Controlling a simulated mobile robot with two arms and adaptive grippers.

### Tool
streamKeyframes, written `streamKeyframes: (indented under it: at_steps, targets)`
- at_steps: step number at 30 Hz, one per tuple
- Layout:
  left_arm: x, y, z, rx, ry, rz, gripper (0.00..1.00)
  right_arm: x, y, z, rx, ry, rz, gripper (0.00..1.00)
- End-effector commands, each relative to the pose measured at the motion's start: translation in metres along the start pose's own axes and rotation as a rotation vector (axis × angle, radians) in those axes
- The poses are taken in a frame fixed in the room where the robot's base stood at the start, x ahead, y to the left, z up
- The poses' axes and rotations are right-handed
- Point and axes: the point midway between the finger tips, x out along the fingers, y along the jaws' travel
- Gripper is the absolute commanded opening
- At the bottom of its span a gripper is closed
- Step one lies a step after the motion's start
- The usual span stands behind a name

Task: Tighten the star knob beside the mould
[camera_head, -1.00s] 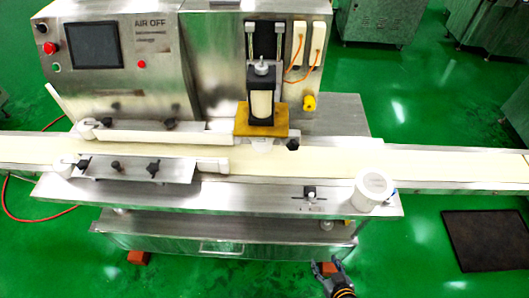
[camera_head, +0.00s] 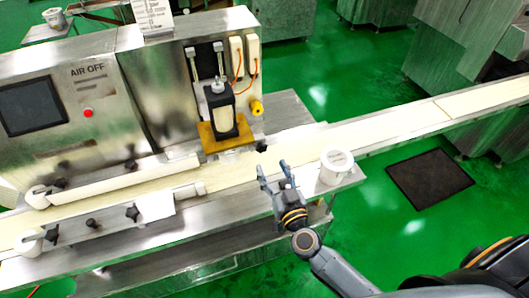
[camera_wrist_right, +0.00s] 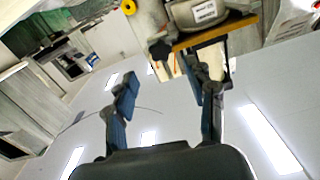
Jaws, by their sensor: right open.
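The black star knob (camera_head: 261,145) sits at the right of the yellow mould base (camera_head: 222,139), above the conveyor. In the right wrist view the dark star knob (camera_wrist_right: 160,50) shows beyond my fingertips, beside the yellow plate's edge (camera_wrist_right: 218,34). My right gripper (camera_head: 273,169) is open and empty, in front of the knob and apart from it, over the machine's front edge. Its two spread fingers also show in the right wrist view (camera_wrist_right: 162,80). My left gripper is not in view.
A white round container (camera_head: 337,167) stands on the front ledge just right of my right gripper. The pale conveyor belt (camera_head: 375,131) runs across behind. A yellow knob (camera_head: 257,107) is on the machine body. A dark mat (camera_head: 430,178) lies on the green floor.

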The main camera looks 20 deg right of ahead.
Motion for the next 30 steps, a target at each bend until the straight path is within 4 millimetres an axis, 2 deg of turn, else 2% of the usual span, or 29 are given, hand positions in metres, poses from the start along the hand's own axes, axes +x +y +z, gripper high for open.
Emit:
streamKeyframes:
  at_steps: [1, 3, 9, 15, 22, 23, 30]
  targets:
    - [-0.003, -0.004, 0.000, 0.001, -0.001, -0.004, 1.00, 0.013, 0.000, -0.003, -0.001, 0.003, 0.000, 0.55]
    - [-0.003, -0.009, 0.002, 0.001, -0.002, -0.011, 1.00, 0.026, 0.000, -0.001, 0.000, 0.002, 0.000, 0.55]
    - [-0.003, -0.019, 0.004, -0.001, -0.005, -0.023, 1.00, 0.053, 0.000, 0.000, 0.001, 0.000, -0.001, 0.55]
    - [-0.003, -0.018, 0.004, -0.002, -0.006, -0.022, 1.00, 0.063, 0.000, 0.001, 0.000, -0.001, -0.001, 0.55]
    - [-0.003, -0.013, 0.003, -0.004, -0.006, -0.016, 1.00, 0.063, 0.000, 0.001, 0.000, -0.001, -0.001, 0.55]
    - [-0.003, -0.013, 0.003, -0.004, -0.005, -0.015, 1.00, 0.063, 0.000, 0.001, 0.001, -0.001, -0.001, 0.51]
    - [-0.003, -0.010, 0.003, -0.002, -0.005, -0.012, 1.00, 0.063, 0.000, 0.001, 0.001, -0.001, 0.000, 0.02]
